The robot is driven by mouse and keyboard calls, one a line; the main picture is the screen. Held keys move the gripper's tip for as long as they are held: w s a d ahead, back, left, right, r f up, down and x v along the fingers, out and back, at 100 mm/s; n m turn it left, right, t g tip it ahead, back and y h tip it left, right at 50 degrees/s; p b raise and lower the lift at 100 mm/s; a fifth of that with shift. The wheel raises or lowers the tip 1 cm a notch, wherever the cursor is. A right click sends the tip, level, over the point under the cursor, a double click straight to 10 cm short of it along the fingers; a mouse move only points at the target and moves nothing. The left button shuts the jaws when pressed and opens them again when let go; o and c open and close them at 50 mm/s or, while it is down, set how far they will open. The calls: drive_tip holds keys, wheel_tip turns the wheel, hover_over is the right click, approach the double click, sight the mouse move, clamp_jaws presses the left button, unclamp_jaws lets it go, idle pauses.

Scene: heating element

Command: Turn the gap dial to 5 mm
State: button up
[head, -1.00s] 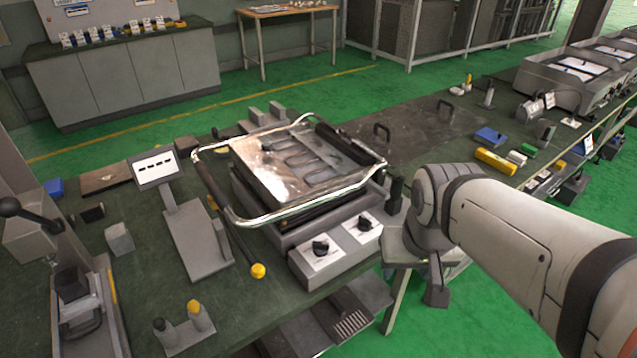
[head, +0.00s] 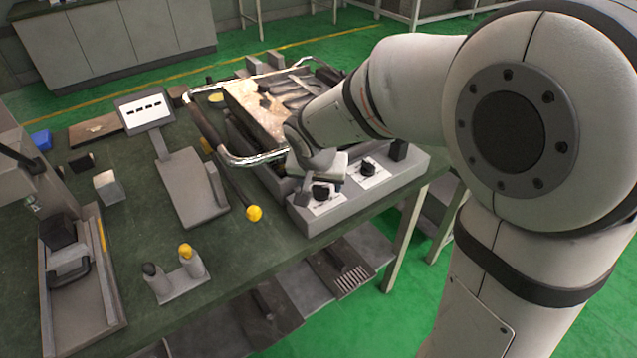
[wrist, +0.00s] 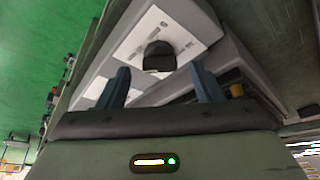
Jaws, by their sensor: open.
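The grey control box (head: 350,200) at the front of the heating unit carries two black dials on white plates, a left dial (head: 322,191) and a right dial (head: 368,166). The plates' markings are too small to read, so I cannot tell which is the gap dial or its setting. My gripper (wrist: 160,68) is open and empty. In the head view it is just behind and above the left dial, its fingers mostly hidden. In the wrist view one black dial (wrist: 160,54) lies ahead, centred between the blue fingertips, with no visible contact.
The heating unit's chrome handle frame (head: 245,158) stands close to the left of my gripper. A lever with a yellow knob (head: 254,213) sticks out left of the control box. A grey stand with a display (head: 146,110) and a two-post block (head: 180,275) are farther left.

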sight(321, 191)
drive_tip(key=shift+x, duration=1.25)
drive_tip(key=c, duration=0.9)
drive_tip(key=shift+s+a, duration=0.1)
drive_tip(key=shift+a, duration=0.3)
drive_tip(key=shift+c, duration=0.3)
drive_tip(key=shift+d, duration=0.35)
drive_tip(key=shift+c, duration=0.2)
drive_tip(key=shift+r, duration=0.1)
